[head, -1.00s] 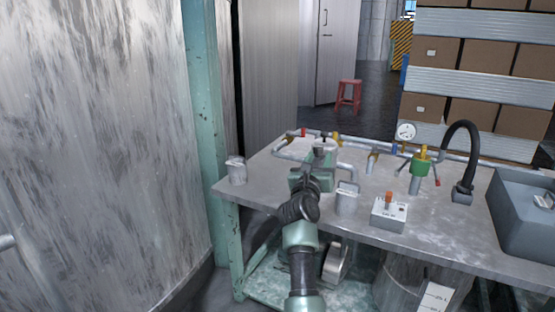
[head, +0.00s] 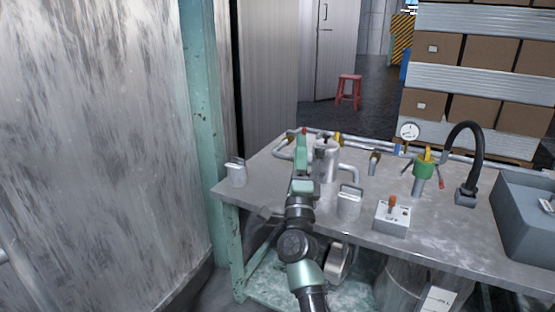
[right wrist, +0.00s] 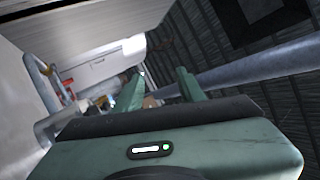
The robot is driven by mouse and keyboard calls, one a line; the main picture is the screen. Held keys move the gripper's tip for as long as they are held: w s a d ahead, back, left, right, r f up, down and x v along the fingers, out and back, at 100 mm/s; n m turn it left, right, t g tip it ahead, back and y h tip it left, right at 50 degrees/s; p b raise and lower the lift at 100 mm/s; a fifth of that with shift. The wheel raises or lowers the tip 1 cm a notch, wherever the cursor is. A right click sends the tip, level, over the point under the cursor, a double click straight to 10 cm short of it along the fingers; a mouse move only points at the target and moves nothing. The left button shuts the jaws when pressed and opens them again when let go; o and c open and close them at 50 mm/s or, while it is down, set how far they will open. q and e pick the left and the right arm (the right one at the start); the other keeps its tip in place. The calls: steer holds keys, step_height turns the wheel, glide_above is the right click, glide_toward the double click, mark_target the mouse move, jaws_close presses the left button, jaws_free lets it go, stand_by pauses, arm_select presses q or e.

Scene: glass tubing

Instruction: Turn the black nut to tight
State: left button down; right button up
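I cannot pick out the black nut in either view; it may be hidden or too small to tell. Metal tubing (head: 348,170) with small coloured fittings runs along the back of the bench. My right gripper (head: 301,142) is over the left part of the bench, just left of a steel canister (head: 327,162), pointing away from me near the tubing. In the right wrist view its two green fingers (right wrist: 158,92) stand apart with nothing between them. Tubing with a red handle (right wrist: 67,84) lies left of the fingers there. My left gripper does not show.
The grey bench (head: 270,180) carries a small metal can (head: 236,173), a second can (head: 349,203), a switch box (head: 392,217), a green-and-yellow valve (head: 424,167), a gauge (head: 409,131), a black hose (head: 467,140) and a grey bin (head: 530,215). A teal post (head: 203,130) stands left.

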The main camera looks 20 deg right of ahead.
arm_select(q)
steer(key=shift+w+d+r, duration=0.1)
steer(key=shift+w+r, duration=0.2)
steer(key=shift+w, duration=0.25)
arm_select(e)
steer(key=a+f+n+t+y, duration=0.1)
steer(key=a+n+t+y, duration=0.1)
steer(key=a+n+y, duration=0.4)
steer(key=shift+s+f+n, duration=0.15)
steer(key=shift+f+n, duration=0.05)
steer(key=shift+n, duration=1.8)
